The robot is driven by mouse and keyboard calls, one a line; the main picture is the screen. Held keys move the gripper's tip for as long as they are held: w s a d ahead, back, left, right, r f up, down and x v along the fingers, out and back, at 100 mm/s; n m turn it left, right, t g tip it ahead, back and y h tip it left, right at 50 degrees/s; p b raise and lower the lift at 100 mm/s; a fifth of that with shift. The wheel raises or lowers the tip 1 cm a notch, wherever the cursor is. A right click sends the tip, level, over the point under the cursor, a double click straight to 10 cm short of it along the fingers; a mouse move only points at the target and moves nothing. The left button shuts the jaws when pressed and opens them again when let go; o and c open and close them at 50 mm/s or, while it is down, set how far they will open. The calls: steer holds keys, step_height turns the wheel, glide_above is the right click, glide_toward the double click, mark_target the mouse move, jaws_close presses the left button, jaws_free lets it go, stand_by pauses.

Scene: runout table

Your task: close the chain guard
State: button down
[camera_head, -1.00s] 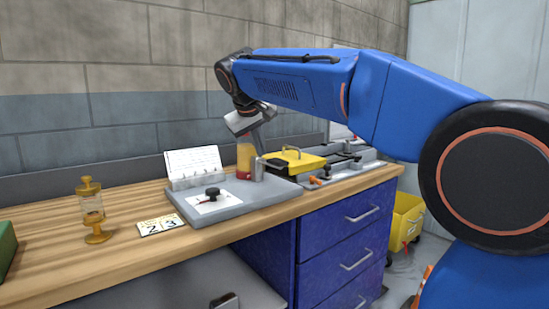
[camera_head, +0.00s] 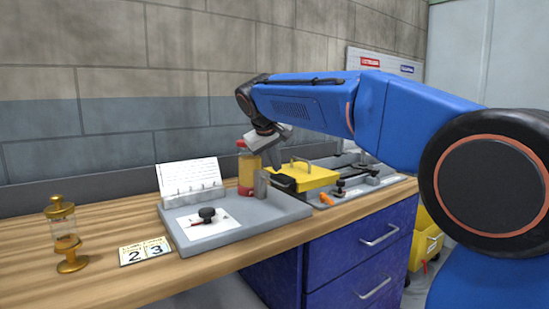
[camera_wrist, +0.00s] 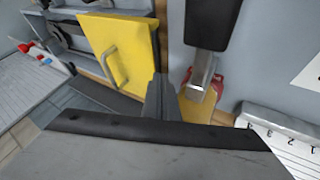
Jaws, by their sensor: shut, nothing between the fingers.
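The chain guard is a yellow cover (camera_head: 310,177) with a bar handle on top, at the back of the table right of the bottle. It looks slightly tilted in the head view; I cannot tell how far it stands open. In the wrist view the yellow guard (camera_wrist: 123,55) fills the upper left, its handle facing me.
A bottle (camera_head: 248,170) with a red cap stands just left of my gripper. A grey tray (camera_head: 270,212) with a black knob (camera_head: 207,215) lies in front. Bare tabletop lies between.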

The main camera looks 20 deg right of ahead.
mark_target(324, 169)
steer(key=shift+x, duration=2.45)
steer(key=w+d, duration=0.2)
steer(key=d, duration=0.4)
steer(key=w+d, duration=0.2)
steer(key=d, duration=0.5)
steer(key=w+d, duration=0.3)
steer(key=d, duration=0.3)
steer(key=shift+d, duration=0.3)
steer(key=shift+w+d+r, duration=0.1)
steer(key=shift+w+d, duration=0.05)
steer(key=shift+d, duration=0.05)
steer(key=shift+r, duration=0.1)
